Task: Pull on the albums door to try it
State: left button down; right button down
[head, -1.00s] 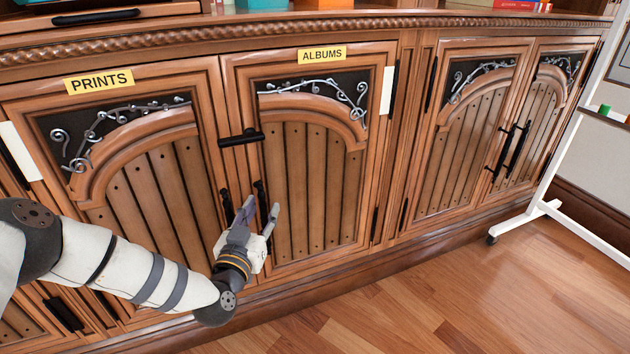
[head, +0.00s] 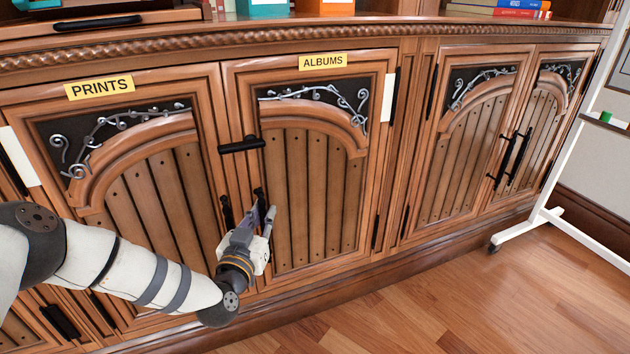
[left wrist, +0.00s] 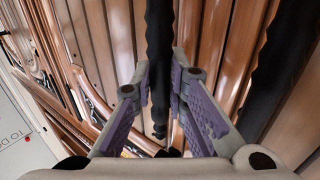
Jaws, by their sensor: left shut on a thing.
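The albums door (head: 315,190) is a wooden panelled door with a yellow ALBUMS label (head: 323,61); it looks closed. Its black upright handle (head: 259,194) is on the lower left side, mostly covered by my gripper. My left gripper (head: 264,216) is shut on this handle. In the left wrist view the purple-padded fingers (left wrist: 160,95) stand on both sides of the black handle (left wrist: 159,50). A black horizontal bar (head: 241,145) sits above the handle at the door's left edge, by the seam with the prints door. My right gripper is not in view.
The prints door (head: 150,200) adjoins on the left, with its own black handle (head: 227,212) close beside my gripper. Another pair of closed doors (head: 505,140) is at right. A white stand (head: 565,180) is at far right. The wooden floor (head: 440,290) in front is clear.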

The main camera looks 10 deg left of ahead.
pick_arm(q)
jog(key=shift+s+d+f, duration=0.1)
jog(key=shift+s+d, duration=0.2)
jog(key=shift+d, duration=0.05)
jog(key=shift+s+d+f, duration=0.1)
jog(key=shift+f, duration=0.05)
dwell(0.6)
dwell(0.3)
jog(key=c, duration=1.6)
grip_release()
jog(key=shift+o, duration=0.2)
jog(key=shift+w+a, duration=0.2)
jog(key=shift+r, duration=0.25)
jog(key=shift+s, duration=0.1)
